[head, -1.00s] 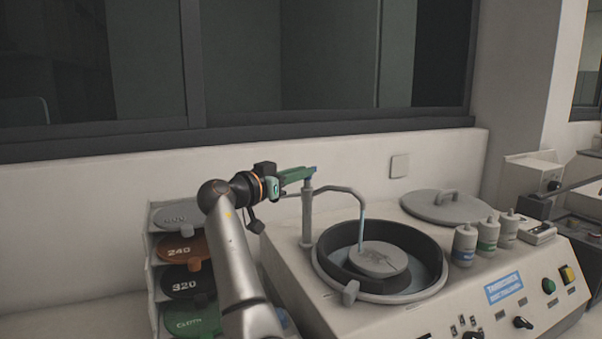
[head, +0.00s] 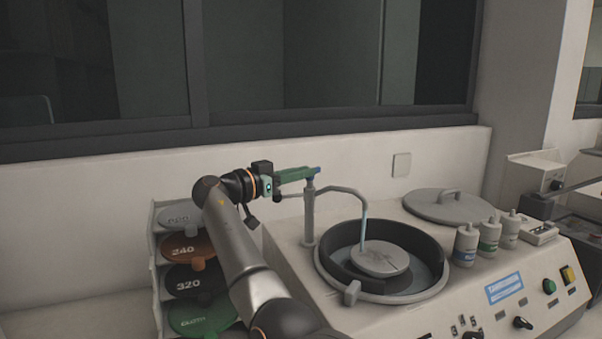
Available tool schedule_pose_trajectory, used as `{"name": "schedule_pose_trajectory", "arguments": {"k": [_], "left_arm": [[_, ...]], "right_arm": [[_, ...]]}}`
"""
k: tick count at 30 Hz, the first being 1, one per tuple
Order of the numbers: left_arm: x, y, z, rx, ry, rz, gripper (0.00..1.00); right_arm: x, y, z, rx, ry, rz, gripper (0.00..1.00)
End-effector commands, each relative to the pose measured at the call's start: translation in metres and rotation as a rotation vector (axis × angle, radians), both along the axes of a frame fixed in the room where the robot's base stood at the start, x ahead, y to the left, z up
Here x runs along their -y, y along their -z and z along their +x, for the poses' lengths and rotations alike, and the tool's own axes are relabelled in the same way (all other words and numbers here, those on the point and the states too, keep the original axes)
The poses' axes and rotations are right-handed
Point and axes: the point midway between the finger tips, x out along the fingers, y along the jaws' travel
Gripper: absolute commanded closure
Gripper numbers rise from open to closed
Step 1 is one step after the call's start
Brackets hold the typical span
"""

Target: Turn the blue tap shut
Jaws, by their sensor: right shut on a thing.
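The blue tap (head: 316,170) sits on top of a grey upright pipe at the back left of the polishing machine. Only a small bit of its blue handle shows. My right gripper (head: 309,173), with green fingers, is shut on the tap handle and hides most of it. The pipe's curved spout (head: 345,190) reaches over the round bowl (head: 332,279). A pale blue stream (head: 364,227) hangs from the spout down to the grey disc in the bowl. My left gripper is not in view.
A rack of labelled discs (head: 188,246) stands left of the machine, close to my right arm. A grey lid (head: 450,207) and several small bottles (head: 488,237) stand right of the bowl. The wall is close behind the tap.

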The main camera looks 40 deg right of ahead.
Motion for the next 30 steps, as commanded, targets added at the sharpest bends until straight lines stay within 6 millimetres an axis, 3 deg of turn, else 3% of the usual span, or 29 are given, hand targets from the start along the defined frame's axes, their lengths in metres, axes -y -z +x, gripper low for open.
{"name": "schedule_pose_trajectory", "arguments": {"k": [3, 4, 12, 22, 30], "left_arm": [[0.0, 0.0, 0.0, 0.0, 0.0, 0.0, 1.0], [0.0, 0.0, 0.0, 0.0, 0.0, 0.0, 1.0], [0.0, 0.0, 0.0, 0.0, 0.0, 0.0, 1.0], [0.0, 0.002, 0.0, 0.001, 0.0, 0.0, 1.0], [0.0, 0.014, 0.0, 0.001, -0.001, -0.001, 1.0]], "right_arm": [[0.001, 0.003, 0.0, -0.003, 0.003, 0.008, 1.0], [0.001, 0.003, 0.0, -0.003, 0.003, 0.008, 0.84], [0.001, 0.003, 0.0, -0.003, 0.002, 0.006, 0.56], [-0.007, 0.002, 0.001, -0.002, -0.001, 0.003, 0.56], [-0.059, 0.003, 0.004, -0.002, -0.004, 0.003, 0.56]]}}
